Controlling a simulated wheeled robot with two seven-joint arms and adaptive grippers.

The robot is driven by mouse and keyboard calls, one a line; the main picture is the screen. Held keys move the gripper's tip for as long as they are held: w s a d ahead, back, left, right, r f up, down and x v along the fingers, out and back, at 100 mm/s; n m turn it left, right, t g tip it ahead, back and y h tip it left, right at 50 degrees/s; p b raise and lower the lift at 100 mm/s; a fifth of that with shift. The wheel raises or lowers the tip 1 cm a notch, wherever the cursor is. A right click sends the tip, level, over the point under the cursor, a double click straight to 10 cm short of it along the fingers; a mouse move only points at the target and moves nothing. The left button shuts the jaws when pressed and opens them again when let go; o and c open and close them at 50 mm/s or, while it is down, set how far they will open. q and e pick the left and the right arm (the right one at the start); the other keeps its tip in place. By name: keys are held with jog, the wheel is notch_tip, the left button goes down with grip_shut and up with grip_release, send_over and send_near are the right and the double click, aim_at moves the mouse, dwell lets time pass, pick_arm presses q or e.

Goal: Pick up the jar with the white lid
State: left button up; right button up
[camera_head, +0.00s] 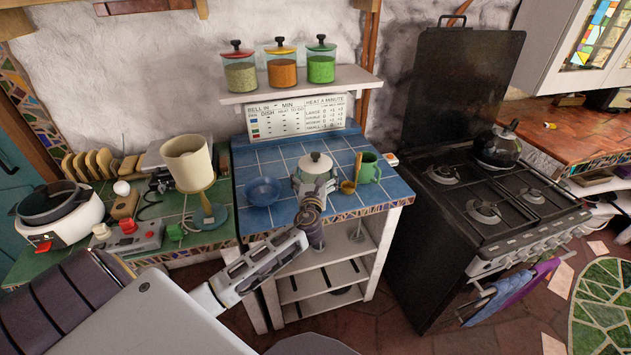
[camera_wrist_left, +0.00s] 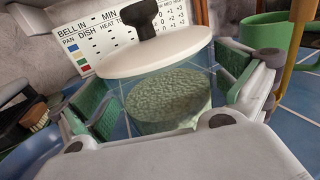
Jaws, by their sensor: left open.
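The jar with the white lid (camera_head: 315,163) stands upright on the blue tiled counter in the head view. Its lower part is hidden behind my left gripper (camera_head: 314,192). In the left wrist view the jar's white lid (camera_wrist_left: 160,55) has a black knob, and its clear glass body holds a green filling (camera_wrist_left: 165,100). My left gripper (camera_wrist_left: 172,95) is open, with one green-padded finger on each side of the jar. I cannot tell whether the pads touch the glass. My right gripper is not in view.
A blue bowl (camera_head: 262,191) sits left of the jar. A green mug (camera_head: 368,168) and a wooden-handled ladle (camera_head: 349,186) are close on its right. Three lidded jars stand on the shelf (camera_head: 300,86) above. A black stove (camera_head: 480,205) is to the right.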

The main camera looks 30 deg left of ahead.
pick_arm(q)
jog(key=shift+x, duration=1.05)
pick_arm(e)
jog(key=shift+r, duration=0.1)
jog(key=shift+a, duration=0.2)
pick_arm(q)
jog(key=c, duration=1.1)
jog(key=shift+r, duration=0.2)
jog(key=shift+c, duration=1.1)
